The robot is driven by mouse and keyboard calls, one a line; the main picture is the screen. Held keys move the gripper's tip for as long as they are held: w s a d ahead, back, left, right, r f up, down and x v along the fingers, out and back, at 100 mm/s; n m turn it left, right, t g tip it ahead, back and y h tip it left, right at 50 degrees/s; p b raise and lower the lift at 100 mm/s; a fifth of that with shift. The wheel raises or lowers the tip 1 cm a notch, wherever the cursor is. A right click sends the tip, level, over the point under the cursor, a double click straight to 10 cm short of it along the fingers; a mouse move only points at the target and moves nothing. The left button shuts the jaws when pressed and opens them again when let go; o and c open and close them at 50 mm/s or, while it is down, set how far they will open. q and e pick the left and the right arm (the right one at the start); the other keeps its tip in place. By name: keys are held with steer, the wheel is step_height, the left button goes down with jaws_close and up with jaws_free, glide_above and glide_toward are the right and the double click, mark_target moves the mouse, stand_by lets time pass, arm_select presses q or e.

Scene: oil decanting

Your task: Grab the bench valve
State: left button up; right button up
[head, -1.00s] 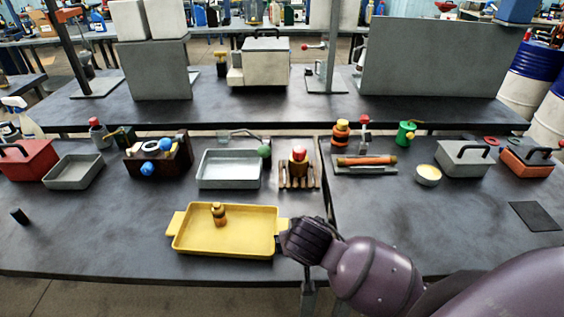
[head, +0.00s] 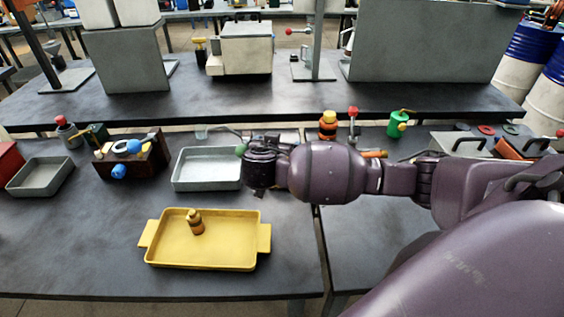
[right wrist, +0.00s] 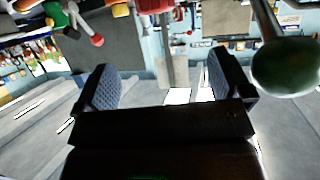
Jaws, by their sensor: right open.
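I cannot tell for sure which fitting is the bench valve. A lever with a green ball knob (head: 241,149) stands behind the grey metal tray (head: 206,184); its knob is large at the right in the right wrist view (right wrist: 285,66). Another upright fitting has a red knob (head: 353,112). My left gripper is not in view.
A yellow tray (head: 165,250) holding a small brown bottle (head: 195,222) lies in front. My right arm hides much of the right bench.

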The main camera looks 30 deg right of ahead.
step_height(320, 180, down, 5)
steer(key=shift+w+d+f, duration=0.1)
steer(key=shift+w, duration=0.05)
steer(key=shift+b+x, duration=0.35)
steer(key=shift+x, duration=3.2)
steer(key=shift+c, duration=0.3)
steer(key=c, duration=1.2)
